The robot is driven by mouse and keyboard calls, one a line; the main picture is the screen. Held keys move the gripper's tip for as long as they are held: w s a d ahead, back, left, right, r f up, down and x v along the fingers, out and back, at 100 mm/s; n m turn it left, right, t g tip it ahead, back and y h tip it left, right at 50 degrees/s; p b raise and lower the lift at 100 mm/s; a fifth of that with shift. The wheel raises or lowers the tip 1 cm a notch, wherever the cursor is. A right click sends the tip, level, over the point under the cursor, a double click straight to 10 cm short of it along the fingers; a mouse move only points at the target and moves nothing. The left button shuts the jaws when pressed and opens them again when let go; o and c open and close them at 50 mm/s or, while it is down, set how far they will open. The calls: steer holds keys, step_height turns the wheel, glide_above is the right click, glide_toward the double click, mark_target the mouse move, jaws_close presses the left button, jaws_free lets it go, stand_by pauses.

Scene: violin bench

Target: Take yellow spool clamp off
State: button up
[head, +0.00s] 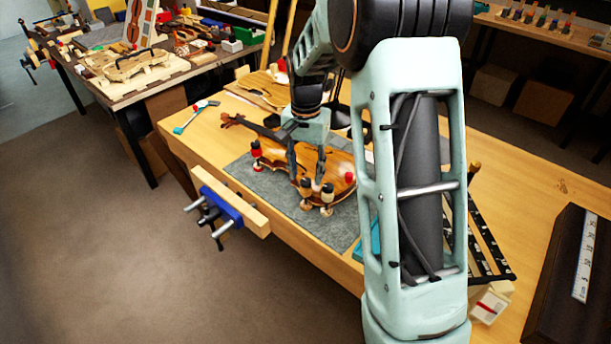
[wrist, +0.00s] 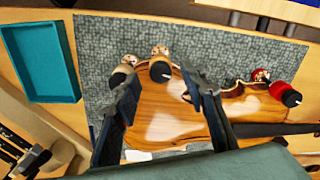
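The violin (head: 280,158) lies on a grey mat (head: 252,178) on the bench; its body also shows in the wrist view (wrist: 165,118). Two spool clamps with black knobs and pale spools sit on its near edge: one (head: 305,188), the other (head: 327,192). In the wrist view one black knob (wrist: 160,71) shows between my fingers, and the other clamp (wrist: 130,60) is partly behind the left finger. Neither is clearly yellow. My gripper (head: 307,171) is open, pointing down above the violin; its fingers are apart in the wrist view (wrist: 160,82), with nothing held.
A red clamp (head: 256,149) sits on the violin's left part, another red piece (head: 348,178) on its right. A teal tray (wrist: 40,62) lies beside the mat. A blue vise (head: 221,203) is on the bench front.

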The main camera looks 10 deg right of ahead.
steer(key=shift+f, duration=0.85)
steer(key=shift+c, duration=0.6)
jaws_close()
steer(key=shift+n, duration=0.3)
